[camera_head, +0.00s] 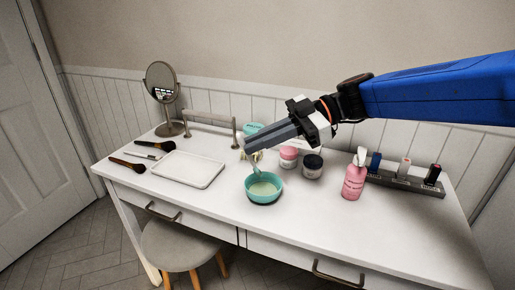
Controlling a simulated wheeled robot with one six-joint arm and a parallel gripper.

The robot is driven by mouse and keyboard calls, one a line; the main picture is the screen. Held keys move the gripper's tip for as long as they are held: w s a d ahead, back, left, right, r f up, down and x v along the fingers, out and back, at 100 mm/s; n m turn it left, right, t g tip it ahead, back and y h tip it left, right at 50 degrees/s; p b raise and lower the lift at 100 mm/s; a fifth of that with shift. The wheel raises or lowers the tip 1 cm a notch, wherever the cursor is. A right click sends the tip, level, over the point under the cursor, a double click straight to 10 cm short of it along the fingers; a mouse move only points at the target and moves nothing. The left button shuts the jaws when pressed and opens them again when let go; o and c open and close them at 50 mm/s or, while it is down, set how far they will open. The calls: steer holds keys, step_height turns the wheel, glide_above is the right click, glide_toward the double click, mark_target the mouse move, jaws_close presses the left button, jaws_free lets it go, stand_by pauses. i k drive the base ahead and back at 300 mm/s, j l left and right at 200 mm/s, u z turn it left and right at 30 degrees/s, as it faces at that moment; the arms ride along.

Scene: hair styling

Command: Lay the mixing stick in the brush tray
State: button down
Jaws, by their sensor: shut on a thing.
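The mixing stick (257,168) is a thin pale stick with its lower end down in the teal bowl (264,195), which holds a pale cream mix. My gripper (253,148) reaches in from the right above the bowl, its fingers shut on the stick's upper end. The fingers hide that end. The brush tray (188,168) is a shallow white rectangular tray on the table, left of the bowl. It looks empty.
Dark brushes (128,164) lie left of the tray. A round mirror (162,83) and a metal rail stand behind. Jars (312,166), a pink pump bottle (354,175) and a grey rack (405,184) are to the right. The table (215,208) is clear between tray and bowl.

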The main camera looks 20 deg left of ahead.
mark_target(170, 175)
steer(key=j, duration=0.65)
steer(key=i+j, duration=0.15)
steer(key=j, duration=0.5)
